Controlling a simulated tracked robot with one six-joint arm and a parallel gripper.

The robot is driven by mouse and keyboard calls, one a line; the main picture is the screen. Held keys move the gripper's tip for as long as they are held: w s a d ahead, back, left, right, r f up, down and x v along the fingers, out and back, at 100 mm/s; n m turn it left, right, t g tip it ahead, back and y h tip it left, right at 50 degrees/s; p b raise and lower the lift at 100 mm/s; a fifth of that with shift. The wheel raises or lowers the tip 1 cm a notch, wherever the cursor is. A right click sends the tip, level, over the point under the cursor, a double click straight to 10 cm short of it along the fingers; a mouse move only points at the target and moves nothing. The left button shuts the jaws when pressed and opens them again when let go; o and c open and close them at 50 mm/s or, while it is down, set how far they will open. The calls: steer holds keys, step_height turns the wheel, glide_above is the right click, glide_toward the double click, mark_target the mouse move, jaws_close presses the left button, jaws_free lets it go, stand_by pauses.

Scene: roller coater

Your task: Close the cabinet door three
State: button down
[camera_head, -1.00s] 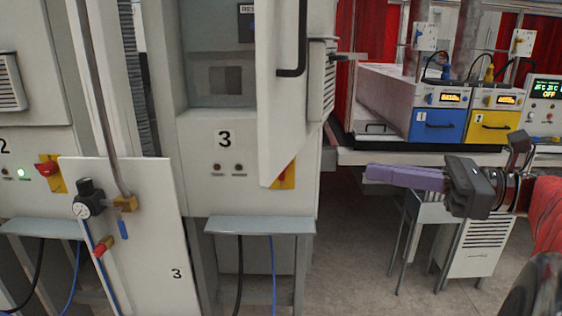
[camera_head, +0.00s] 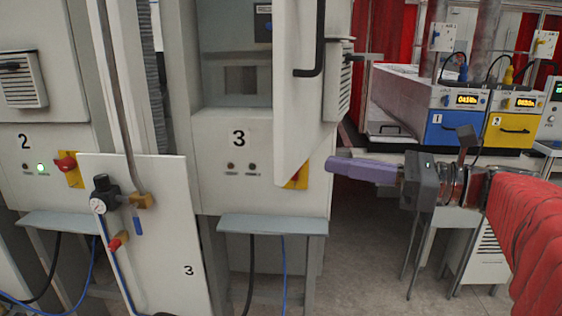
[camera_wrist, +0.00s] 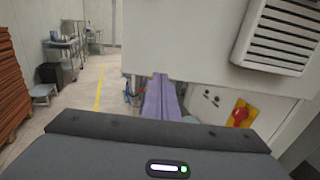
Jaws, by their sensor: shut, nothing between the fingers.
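Cabinet three (camera_head: 214,180) stands in the middle of the head view with the number 3 on its front. Its door (camera_head: 300,95) is swung open toward me, with a black handle (camera_head: 318,45), and the inside shows to its left. My gripper (camera_head: 333,165), with purple fingers, is shut and empty. It is just right of the door's lower edge in the head view; I cannot tell whether it touches. In the wrist view the fingers (camera_wrist: 160,100) point toward the bottom edge of a pale panel (camera_wrist: 190,45), which partly hides what lies beyond.
A white panel marked 3 (camera_head: 150,235) with a gauge (camera_head: 100,205) stands at the front left. A red and yellow switch (camera_head: 297,175) is below the door. A blue unit (camera_head: 455,130) and a yellow unit (camera_head: 510,130) sit on a bench at right.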

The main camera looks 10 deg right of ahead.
mark_target(300, 160)
steer(key=shift+x, duration=2.3)
steer(key=shift+a, duration=0.1)
